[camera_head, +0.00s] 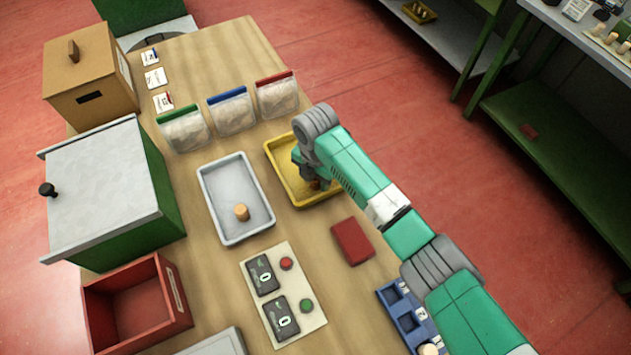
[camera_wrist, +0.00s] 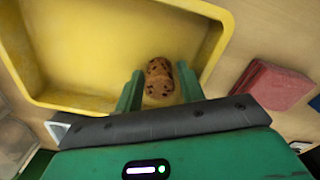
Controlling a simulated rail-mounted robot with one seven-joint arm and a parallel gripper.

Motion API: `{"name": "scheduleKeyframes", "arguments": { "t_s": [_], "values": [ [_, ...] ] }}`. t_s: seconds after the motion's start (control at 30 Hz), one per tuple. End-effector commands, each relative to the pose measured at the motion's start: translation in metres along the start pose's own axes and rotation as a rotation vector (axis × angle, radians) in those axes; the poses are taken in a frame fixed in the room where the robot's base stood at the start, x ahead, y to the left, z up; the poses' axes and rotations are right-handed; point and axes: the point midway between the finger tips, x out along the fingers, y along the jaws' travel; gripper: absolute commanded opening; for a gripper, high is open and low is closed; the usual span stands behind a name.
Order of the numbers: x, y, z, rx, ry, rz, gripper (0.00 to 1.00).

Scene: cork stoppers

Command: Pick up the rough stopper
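The rough stopper (camera_wrist: 158,78) is brown with dark pits and lies in the yellow tray (camera_wrist: 75,98). In the head view a small brown part of the stopper (camera_head: 315,184) shows beside my arm in the yellow tray (camera_head: 279,168). My gripper (camera_wrist: 160,90) is low at the tray, with its two green fingers apart on either side of the stopper. A narrow gap shows on each side, so it looks open. In the head view my arm mostly hides the gripper.
A white tray (camera_head: 208,196) with a pale smooth stopper (camera_head: 242,212) stands to the left. A red block (camera_head: 352,241) lies just in front of the yellow tray. Bags with coloured tops (camera_head: 230,110) stand behind. A panel with buttons (camera_head: 300,325) lies in front.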

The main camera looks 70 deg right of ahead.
Motion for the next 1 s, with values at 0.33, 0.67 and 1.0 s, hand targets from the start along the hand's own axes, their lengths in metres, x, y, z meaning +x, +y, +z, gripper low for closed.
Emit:
{"name": "scheduleKeyframes", "arguments": {
  "t_s": [0.33,0.67,1.0],
  "values": [
    [0.0,0.0,0.0,0.0,0.0,0.0,0.09],
    [0.0,0.0,0.0,0.0,0.0,0.0,0.06],
    [-0.039,0.001,0.0,0.0,-0.001,0.002,0.06]
  ]
}}
